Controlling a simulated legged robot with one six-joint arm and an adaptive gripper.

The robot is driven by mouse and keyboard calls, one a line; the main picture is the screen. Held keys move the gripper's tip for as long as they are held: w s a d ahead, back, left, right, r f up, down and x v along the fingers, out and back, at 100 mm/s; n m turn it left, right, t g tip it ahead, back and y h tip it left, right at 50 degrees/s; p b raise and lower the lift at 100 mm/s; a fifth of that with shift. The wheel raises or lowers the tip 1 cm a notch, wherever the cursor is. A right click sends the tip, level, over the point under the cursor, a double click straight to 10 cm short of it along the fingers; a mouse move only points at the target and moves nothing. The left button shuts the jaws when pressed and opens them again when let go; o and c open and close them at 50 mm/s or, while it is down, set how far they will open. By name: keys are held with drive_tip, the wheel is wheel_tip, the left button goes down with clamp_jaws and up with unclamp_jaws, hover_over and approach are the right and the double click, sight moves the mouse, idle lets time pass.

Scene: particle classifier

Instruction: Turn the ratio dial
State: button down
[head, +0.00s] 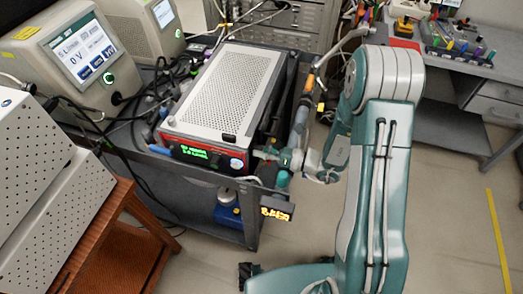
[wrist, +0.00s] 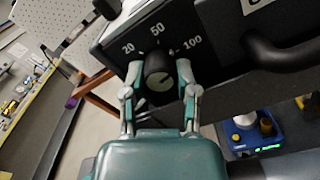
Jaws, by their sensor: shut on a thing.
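The ratio dial (wrist: 158,80) is a black round knob on a dark panel in the wrist view, with the marks 20, 50 and 100 above and around it. A pale line shows on its face; its exact setting is hard to read. My gripper (wrist: 160,76) has one finger on each side of the dial, shut on it. In the head view my gripper (head: 268,156) is at the right front of the grey perforated box (head: 240,85), which has a green display (head: 190,152). The dial cannot be made out there.
A black handle (wrist: 284,55) juts from the panel right of the dial. A blue device (wrist: 247,136) sits lower right. In the head view, a cart (head: 205,175) carries the box, with cables to its left and two screened instruments (head: 85,55) behind. Floor is open at right.

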drive_tip(key=shift+c, duration=1.8)
unclamp_jaws()
drive_tip(key=shift+w, duration=0.2)
drive_tip(key=v, duration=1.2)
drive_tip(key=shift+r, duration=0.1)
drive_tip(key=s+a+r+n+g+h, duration=0.5)
drive_tip(key=s+r+n+g+h, duration=0.4)
drive_tip(key=n, duration=0.7)
drive_tip(key=s+d+r+n+t+h, duration=0.3)
drive_tip(key=r+n+t+h, duration=0.1)
drive_tip(key=r+n, duration=0.2)
drive_tip(key=s+d+r+n+t+h, duration=0.3)
drive_tip(key=r+n+t+h, duration=0.1)
drive_tip(key=r+n, duration=0.2)
drive_tip(key=shift+r, duration=0.3)
